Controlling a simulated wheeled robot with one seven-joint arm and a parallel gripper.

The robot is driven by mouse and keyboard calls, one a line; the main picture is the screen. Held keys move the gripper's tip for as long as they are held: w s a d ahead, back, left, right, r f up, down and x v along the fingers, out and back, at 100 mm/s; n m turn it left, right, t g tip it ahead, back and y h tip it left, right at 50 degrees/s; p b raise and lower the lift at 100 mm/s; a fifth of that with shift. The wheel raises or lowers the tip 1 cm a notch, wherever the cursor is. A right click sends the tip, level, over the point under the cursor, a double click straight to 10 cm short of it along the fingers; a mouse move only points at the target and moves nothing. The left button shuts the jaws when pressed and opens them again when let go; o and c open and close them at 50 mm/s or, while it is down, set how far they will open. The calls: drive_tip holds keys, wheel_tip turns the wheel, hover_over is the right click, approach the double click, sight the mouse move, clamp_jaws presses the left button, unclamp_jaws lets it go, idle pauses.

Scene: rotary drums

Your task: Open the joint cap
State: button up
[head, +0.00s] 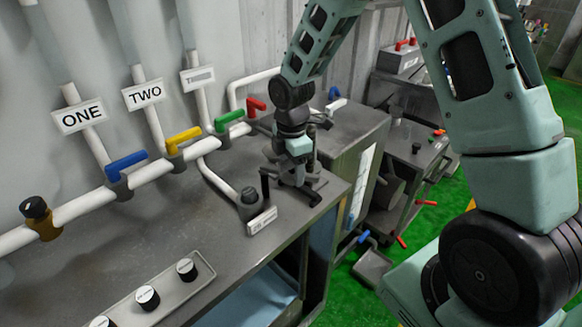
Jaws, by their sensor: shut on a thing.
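My gripper (291,184) is low over the metal bench top, near its right front corner. It is shut on a small dark thing, mostly hidden by the fingers, so I cannot tell what it is. A dark round cap (250,196) sits on the pipe end just left of my gripper. A small white label plate (262,221) stands in front of this cap; its text is too small to read. Another black knob-like cap (34,207) sits on a brass-coloured fitting at the far left of the pipe. I cannot tell which one is the joint cap.
White pipes with blue (126,166), yellow (183,138), green (229,119) and red (256,105) handles run along the wall behind. A panel with several dials (148,298) lies at the front left. The bench top (190,235) between is clear. More equipment stands at the right.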

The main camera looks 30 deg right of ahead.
drive_tip(key=o, duration=1.4)
wheel_tip(320, 180, up, 17)
drive_tip(key=shift+r+b, duration=0.2)
drive_tip(key=shift+b, duration=0.85)
